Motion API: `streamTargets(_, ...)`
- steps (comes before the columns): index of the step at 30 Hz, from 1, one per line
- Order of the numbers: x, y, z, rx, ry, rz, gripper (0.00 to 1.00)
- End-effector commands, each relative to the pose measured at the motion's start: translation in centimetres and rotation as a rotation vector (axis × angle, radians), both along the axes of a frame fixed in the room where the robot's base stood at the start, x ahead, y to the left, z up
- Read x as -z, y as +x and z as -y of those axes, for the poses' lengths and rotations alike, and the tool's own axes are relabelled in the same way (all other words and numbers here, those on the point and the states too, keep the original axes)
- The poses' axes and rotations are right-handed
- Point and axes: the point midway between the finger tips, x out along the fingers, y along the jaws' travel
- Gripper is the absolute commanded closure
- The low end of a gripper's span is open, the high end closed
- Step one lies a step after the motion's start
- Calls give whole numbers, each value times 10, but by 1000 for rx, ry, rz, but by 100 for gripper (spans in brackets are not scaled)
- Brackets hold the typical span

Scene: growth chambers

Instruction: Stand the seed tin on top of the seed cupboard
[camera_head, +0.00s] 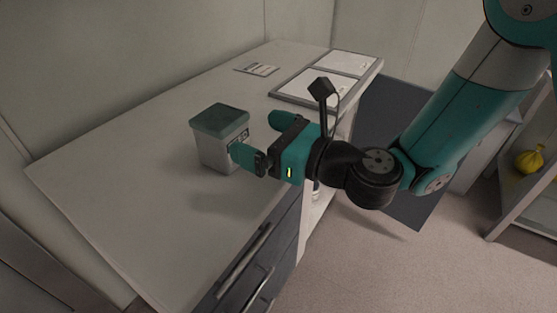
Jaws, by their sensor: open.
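A small box-shaped tin (211,149), light grey with a dark green lid and a label on its side, stands upright on a pale countertop (120,170). The countertop tops a cabinet with dark drawers (246,262); I cannot tell whether this is the seed cupboard. My gripper (254,138) is open, its teal-and-black fingers pointing left toward the tin. The near finger overlaps the tin's lower right edge in the picture, and the far finger is right of and behind the tin. I cannot tell whether either touches it.
A grey-framed tray with white panels (310,86) lies at the counter's far right end. A small labelled card (257,69) lies near the wall. A shelf at right holds a yellow gourd-like object (529,160). The counter's left part is clear.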

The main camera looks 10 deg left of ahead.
Motion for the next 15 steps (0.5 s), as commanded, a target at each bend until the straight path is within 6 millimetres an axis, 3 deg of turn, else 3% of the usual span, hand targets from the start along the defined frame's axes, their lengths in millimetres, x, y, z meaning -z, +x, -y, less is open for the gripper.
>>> streamTargets(1,7,-2,6,3,1,1,0)
streamTargets(6,4,-8,22,3,0,0,0)
streamTargets(15,0,-12,28,0,-1,0,0)
